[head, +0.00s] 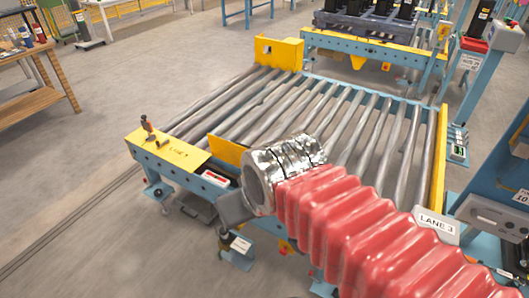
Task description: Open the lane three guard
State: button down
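My arm, in a red bellows sleeve with a silver foil cuff, reaches in from the lower right. My gripper (236,208) shows only as a grey part below the cuff, right of the plate and apart from it in the picture. Its fingers cannot be made out.
The rollers (330,115) are bare. Upright yellow panels stand at the conveyor's far end (278,53) and right side (438,165). A white "LANE 3" sign (437,225) is at right. A wooden bench (35,82) stands far left. Floor left of the conveyor is clear.

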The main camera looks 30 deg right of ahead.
aim_at(229, 151)
jog(key=u, duration=0.05)
jog(key=i, duration=1)
jog(key=z, duration=0.05)
